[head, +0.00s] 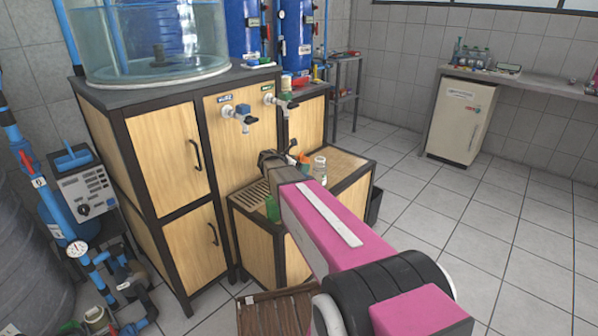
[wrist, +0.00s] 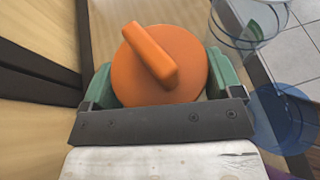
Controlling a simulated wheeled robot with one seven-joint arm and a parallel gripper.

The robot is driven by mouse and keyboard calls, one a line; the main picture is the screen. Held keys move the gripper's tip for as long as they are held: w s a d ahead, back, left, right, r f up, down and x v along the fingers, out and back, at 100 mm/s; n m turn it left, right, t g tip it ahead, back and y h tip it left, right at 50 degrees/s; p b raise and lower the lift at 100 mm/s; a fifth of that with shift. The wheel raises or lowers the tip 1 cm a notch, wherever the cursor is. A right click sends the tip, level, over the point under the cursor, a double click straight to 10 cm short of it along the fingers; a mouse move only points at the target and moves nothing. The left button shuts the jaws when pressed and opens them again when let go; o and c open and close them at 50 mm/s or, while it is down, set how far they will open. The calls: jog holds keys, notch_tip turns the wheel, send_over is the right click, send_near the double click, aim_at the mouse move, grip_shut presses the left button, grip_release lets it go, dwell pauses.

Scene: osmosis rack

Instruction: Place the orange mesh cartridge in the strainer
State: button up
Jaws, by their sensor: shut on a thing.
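The orange mesh cartridge (wrist: 190,50) shows in the wrist view as a round orange top with a raised bar handle. My gripper (wrist: 160,75) is shut on it, with a green finger on its left and right sides. The cartridge's lower part and any mesh are hidden beneath the top. In the head view my pink arm reaches over the low cabinet, and its wrist blocks most of the gripper and cartridge. I cannot pick out the strainer with certainty in either view.
The low wooden cabinet (head: 344,163) has a slotted grate (head: 250,195) and a clear bottle (head: 320,168) on top. Taps (head: 240,117) project from the tall cabinet (head: 165,150) behind. Clear and blue transparent vessels (wrist: 285,118) stand right in the wrist view. Tiled floor at right is free.

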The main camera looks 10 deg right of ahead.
jog(key=shift+f, duration=1.65)
jog(key=shift+f, duration=0.1)
jog(key=o, duration=0.8)
jog(key=shift+c, duration=0.2)
